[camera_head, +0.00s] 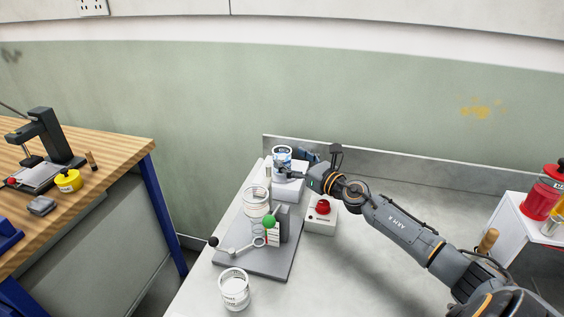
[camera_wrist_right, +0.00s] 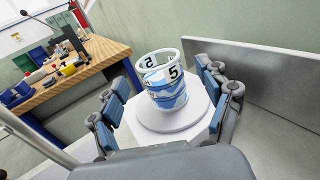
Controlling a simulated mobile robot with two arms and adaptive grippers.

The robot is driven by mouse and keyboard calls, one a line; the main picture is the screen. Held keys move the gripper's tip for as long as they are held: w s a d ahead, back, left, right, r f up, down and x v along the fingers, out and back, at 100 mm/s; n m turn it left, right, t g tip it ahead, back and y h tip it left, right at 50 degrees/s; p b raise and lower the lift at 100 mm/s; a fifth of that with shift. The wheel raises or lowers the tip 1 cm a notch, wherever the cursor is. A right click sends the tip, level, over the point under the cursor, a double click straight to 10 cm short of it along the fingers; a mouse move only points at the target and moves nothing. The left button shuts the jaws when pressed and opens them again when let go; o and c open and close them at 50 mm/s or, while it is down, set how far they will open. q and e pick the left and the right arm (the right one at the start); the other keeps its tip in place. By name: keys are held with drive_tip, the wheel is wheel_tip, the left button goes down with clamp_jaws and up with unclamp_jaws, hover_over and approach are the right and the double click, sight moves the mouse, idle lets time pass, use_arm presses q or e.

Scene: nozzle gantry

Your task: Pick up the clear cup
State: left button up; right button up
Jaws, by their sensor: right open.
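A clear cup (camera_head: 282,153) with blue-and-white contents or markings stands upright on a white block with a round top (camera_head: 289,186) at the back left of the grey table. In the right wrist view the cup (camera_wrist_right: 168,84) shows a black 5 on its side. My right gripper (camera_head: 293,165) is open, with one finger on each side of the cup in the wrist view; contact is not visible. Two more clear cups show: one in the stand (camera_head: 257,203), and one (camera_head: 234,292) at the table's front left. My left gripper is out of view.
The stand's grey base (camera_head: 262,262) carries a green ball (camera_head: 269,222) and a jointed lever. A box with a red button (camera_head: 321,215) sits to its right. A raised metal edge (camera_head: 390,172) runs behind. The table's middle is clear.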

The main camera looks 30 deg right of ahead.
sight(276, 150)
drive_tip(key=w, duration=0.3)
drive_tip(key=w+a, duration=0.1)
drive_tip(key=w, duration=0.1)
drive_tip(key=shift+f, duration=0.15)
drive_tip(key=shift+s+d, duration=0.1)
drive_tip(key=c, duration=1.4)
